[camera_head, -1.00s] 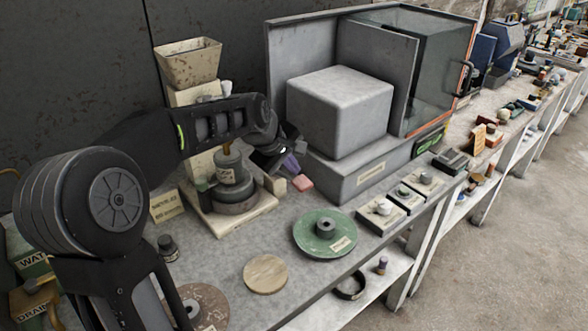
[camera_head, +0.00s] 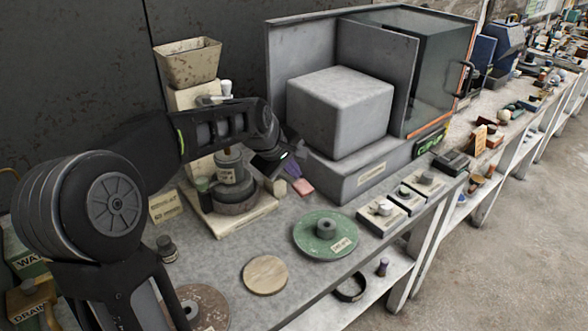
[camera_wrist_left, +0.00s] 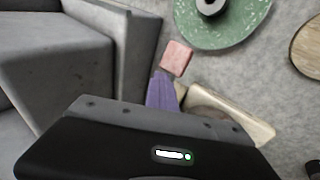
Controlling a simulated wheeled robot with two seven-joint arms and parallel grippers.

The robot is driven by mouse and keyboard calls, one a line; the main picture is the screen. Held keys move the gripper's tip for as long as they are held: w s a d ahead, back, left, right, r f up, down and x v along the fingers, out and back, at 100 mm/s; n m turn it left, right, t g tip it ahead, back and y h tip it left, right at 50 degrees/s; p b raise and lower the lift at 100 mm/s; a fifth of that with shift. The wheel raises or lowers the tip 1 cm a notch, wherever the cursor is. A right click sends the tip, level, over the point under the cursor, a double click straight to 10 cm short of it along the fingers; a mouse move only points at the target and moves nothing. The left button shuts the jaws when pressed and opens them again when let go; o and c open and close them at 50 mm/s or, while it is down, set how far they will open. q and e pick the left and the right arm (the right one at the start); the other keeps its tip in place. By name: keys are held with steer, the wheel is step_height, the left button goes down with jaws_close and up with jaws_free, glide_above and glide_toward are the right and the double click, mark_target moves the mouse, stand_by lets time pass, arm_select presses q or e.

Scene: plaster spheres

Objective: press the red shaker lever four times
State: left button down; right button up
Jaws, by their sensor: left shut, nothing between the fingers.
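The red lever (camera_head: 303,187), a small pinkish-red block, shows low in front of the shaker, near the grey cabinet's base. It also shows in the left wrist view (camera_wrist_left: 176,57). The shaker has a cream column, a speckled hopper (camera_head: 188,62) on top and a cream base board (camera_head: 235,225). My left gripper (camera_head: 293,171) points down beside it, with its purple fingers shut and empty. In the left wrist view the fingertips (camera_wrist_left: 165,78) meet the lever's near edge; contact is likely but partly hidden. My arm covers part of the column. My right gripper is not in view.
A grey cabinet (camera_head: 350,185) with a glass box stands close to the right of the gripper. A green disc (camera_head: 305,235) and a wooden disc (camera_head: 265,275) lie in front. A small dark jar (camera_head: 167,248) stands at the left. The bench between them is clear.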

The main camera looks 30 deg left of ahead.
arm_select(q)
steer(key=shift+d, duration=0.15)
stand_by(0.4)
steer(key=r+p, duration=0.1)
steer(key=a+r+p, duration=0.1)
steer(key=r+p, duration=0.1)
steer(key=r, duration=0.1)
steer(key=shift+w+a+r+p, duration=0.1)
steer(key=shift+w+a+p, duration=0.2)
steer(key=shift+a, duration=0.05)
stand_by(0.4)
steer(key=r+p, duration=0.1)
steer(key=a+r+p, duration=0.1)
steer(key=r, duration=0.1)
steer(key=a+r+p, duration=0.1)
steer(key=p, duration=0.1)
steer(key=shift+w+r, duration=0.25)
steer(key=shift+r, duration=0.05)
stand_by(0.8)
